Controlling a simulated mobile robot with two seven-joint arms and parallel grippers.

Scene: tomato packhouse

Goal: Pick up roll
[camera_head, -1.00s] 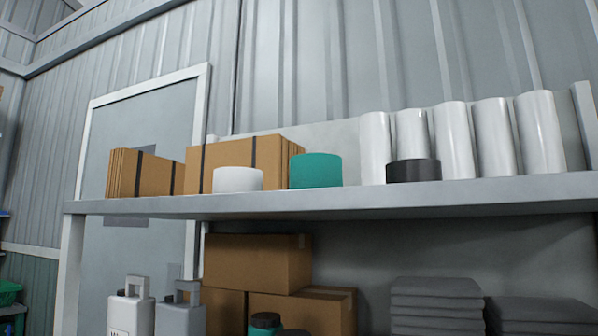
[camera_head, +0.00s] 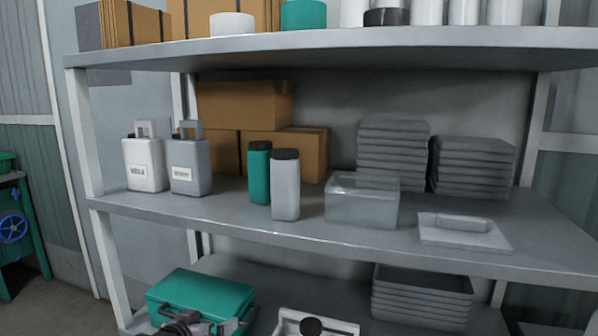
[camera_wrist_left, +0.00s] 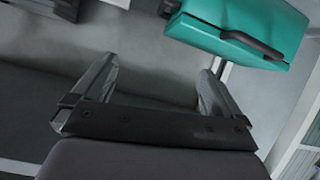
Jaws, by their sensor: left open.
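Rolls stand on the top shelf, cut off by the head view's upper edge: a short white roll (camera_head: 232,26), a green roll (camera_head: 303,15), a low black roll (camera_head: 387,17) and several tall white rolls (camera_head: 463,12) behind. My left gripper (camera_head: 190,324) shows partly at the bottom of the head view, by the green case, well below the rolls. In the left wrist view its two fingers (camera_wrist_left: 158,72) are spread with nothing between them. My right gripper is not in view.
The top shelf board (camera_head: 330,40) overhangs the middle shelf (camera_head: 300,232), which holds bottles, cartons, a clear box (camera_head: 362,208) and grey stacks. The green case (camera_head: 203,293) sits on the lower shelf, near my left gripper. Upright posts (camera_head: 88,140) edge the rack.

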